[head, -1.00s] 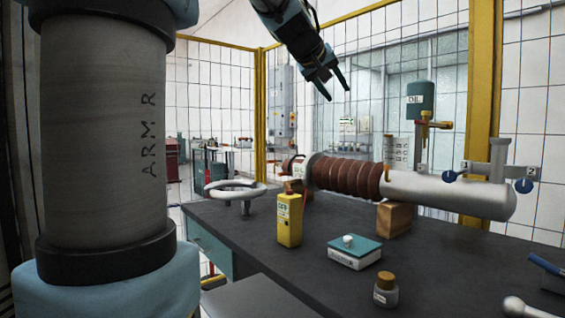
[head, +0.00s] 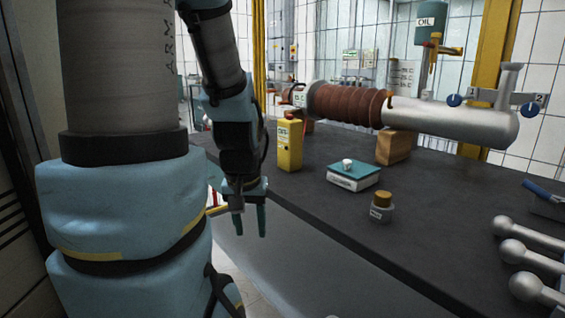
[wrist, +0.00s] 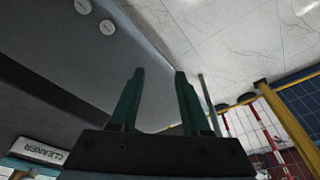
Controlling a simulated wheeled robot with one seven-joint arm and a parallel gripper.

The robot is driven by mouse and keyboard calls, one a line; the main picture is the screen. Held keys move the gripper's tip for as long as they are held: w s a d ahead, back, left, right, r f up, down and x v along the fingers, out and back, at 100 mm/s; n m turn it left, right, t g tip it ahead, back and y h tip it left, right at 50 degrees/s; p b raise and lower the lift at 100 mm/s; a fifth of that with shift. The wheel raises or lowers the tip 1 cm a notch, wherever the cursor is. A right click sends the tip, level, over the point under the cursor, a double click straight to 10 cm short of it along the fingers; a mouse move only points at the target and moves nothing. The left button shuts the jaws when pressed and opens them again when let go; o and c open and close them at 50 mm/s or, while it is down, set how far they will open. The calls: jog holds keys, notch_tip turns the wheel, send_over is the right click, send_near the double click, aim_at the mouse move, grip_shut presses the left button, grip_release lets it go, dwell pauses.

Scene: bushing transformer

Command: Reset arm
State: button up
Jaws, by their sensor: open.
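My gripper (head: 250,220) hangs from my folded arm in the head view, pointing down in front of the near left edge of the dark workbench (head: 300,215). Its jaws are open and empty. In the wrist view the two dark green fingers (wrist: 158,100) are spread apart with nothing between them. Beyond them are a grey panel and the light tiled floor (wrist: 225,40). My gripper touches no object that I can see.
On the bench are a yellow device (head: 289,146), a teal-topped box (head: 353,176), a small capped jar (head: 382,208) and a brown ribbed bushing (head: 345,103) on wooden blocks. Several metal rods (head: 530,250) lie at right. A yellow-framed fence (wrist: 290,125) shows in the wrist view.

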notch_tip(320, 180, down, 28)
jog(key=s+g+b, duration=0.1)
jog(key=s+b, duration=0.1)
jog(key=b, duration=2.4)
notch_tip(320, 180, up, 38)
jog(key=p, duration=3.8)
jog(key=shift+w, duration=0.2)
